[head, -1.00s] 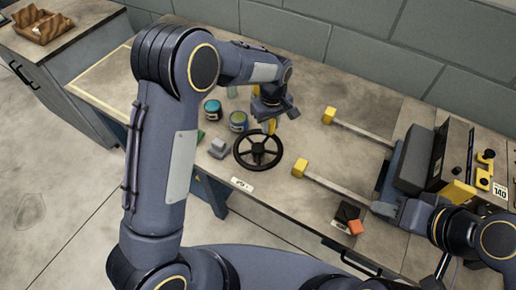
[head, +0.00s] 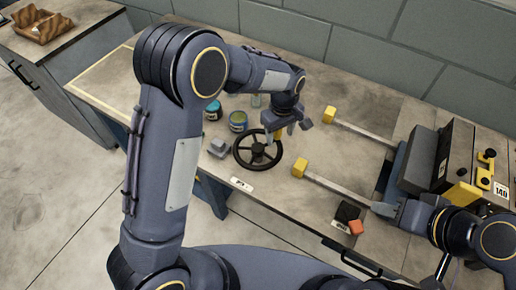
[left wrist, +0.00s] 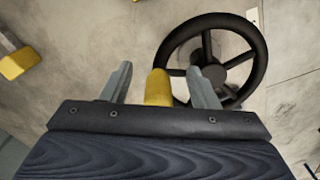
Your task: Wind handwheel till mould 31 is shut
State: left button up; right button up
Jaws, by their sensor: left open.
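The black handwheel (head: 240,160) lies flat on the bench; it also shows in the left wrist view (left wrist: 259,62). Its yellow handle (left wrist: 158,88) stands up at the rim. My left gripper (head: 291,128) is open at the wheel's right far side; in the left wrist view its fingers stand on either side of the handle, with gaps visible. The mould assembly, with a dark grey block (head: 418,160), is at the right; whether its halves touch is unclear. My right gripper (head: 388,209) is near the assembly's front; its fingers cannot be made out.
Two rails with yellow ends (head: 330,115) (head: 299,168) reach left from the assembly. Tins (head: 238,121) and a grey block (head: 218,147) stand left of the wheel. A black and orange item (head: 355,227) lies at the front edge. A label (head: 501,189) seems to read 140.

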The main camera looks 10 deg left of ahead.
pick_arm(q)
jog(key=shift+r, duration=0.1)
jog(key=shift+r+p, duration=3.3)
jog(key=shift+r, duration=1.15)
